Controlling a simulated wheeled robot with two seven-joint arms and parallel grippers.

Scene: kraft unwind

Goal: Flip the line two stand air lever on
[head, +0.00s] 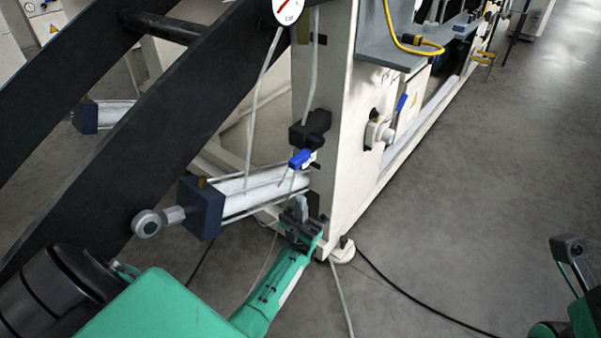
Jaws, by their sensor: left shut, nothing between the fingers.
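A small blue lever (300,158) sits on an air valve at the lower front of the white machine stand (338,130), just below a black fitting (310,130). A second blue lever (401,104) points up and to the right on a round fitting on the stand's side. I cannot tell from labels which is line two. My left gripper (301,207) is shut and empty, below the first lever and beside the air cylinder, apart from the lever. My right gripper (570,252) is at the right edge, over the floor, far from both levers; its jaw state is unclear.
The air cylinder (262,190) with a dark blue end cap sticks out left of the stand. A large black arm beam (130,140) slants across the left. A gauge (288,8) hangs above. Thin hoses and a black cable (410,308) run down to the floor. The grey floor at right is clear.

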